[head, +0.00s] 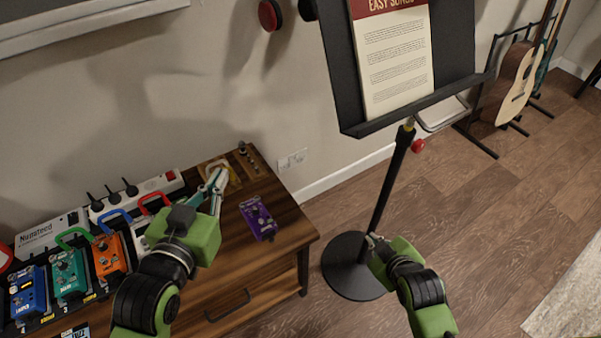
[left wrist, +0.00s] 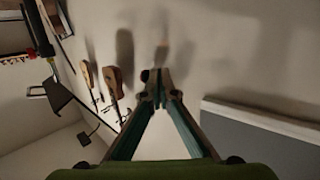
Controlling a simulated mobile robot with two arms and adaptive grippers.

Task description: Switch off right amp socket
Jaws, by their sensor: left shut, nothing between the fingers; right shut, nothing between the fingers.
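A white double wall socket (head: 292,160) is low on the wall, just right of the wooden cabinet. Its switch positions are too small to tell. My left gripper (head: 218,178) is shut and empty over the back of the cabinet top, to the left of the wall socket and apart from it. In the left wrist view its closed fingertips (left wrist: 158,78) point toward the bare wall, and no socket shows there. My right gripper (head: 373,240) is shut and empty in front of the music stand's pole.
The wooden cabinet (head: 285,215) bears a purple pedal (head: 258,217), a white power strip (head: 140,194) with black plugs, and several pedals at left. A music stand (head: 385,190) stands to the right. Guitars (head: 515,85) are on a rack at far right. Floor right of the stand is clear.

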